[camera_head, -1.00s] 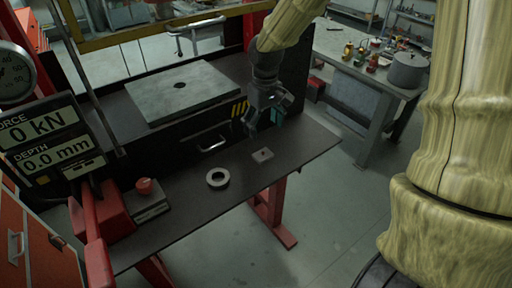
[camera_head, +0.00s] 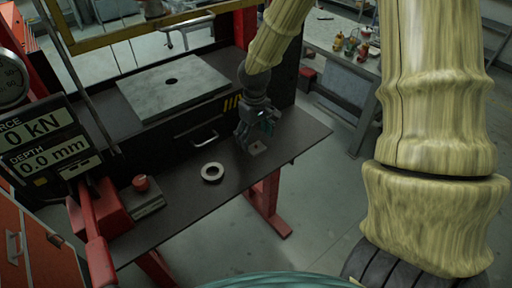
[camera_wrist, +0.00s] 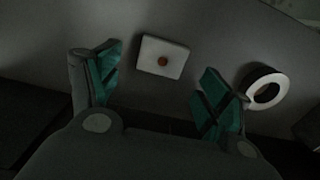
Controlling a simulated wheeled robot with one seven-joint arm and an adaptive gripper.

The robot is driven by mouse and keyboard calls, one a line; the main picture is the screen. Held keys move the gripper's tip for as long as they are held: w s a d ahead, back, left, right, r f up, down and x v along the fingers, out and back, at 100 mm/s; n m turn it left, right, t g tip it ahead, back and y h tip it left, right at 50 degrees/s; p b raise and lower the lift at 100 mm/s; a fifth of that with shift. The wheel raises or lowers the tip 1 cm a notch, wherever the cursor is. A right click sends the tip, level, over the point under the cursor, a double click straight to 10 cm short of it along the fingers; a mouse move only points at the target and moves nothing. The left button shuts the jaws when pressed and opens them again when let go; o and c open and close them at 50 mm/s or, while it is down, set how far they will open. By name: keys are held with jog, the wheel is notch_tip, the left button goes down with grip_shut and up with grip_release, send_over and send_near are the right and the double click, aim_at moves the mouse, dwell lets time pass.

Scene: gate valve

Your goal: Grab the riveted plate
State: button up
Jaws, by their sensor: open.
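My gripper (camera_head: 252,142) points down and is open. In the wrist view my gripper's two teal fingertips (camera_wrist: 165,77) stand apart, with the plate between and a little beyond them. I see no contact with the plate.
A pale ring (camera_head: 212,172) lies left of the plate; in the wrist view the ring (camera_wrist: 264,89) is near the right finger. A red button box (camera_head: 147,197) stands further left. The table's right edge is close.

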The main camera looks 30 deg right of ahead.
aim_at(254, 146)
jog(key=shift+w+f+p, duration=0.1)
jog(key=shift+f+p, duration=0.5)
jog(key=shift+f, duration=1.1)
jog(key=shift+c, duration=0.2)
jog(key=c, duration=1.1)
jog(key=shift+c, duration=0.2)
jog(key=shift+r, duration=0.1)
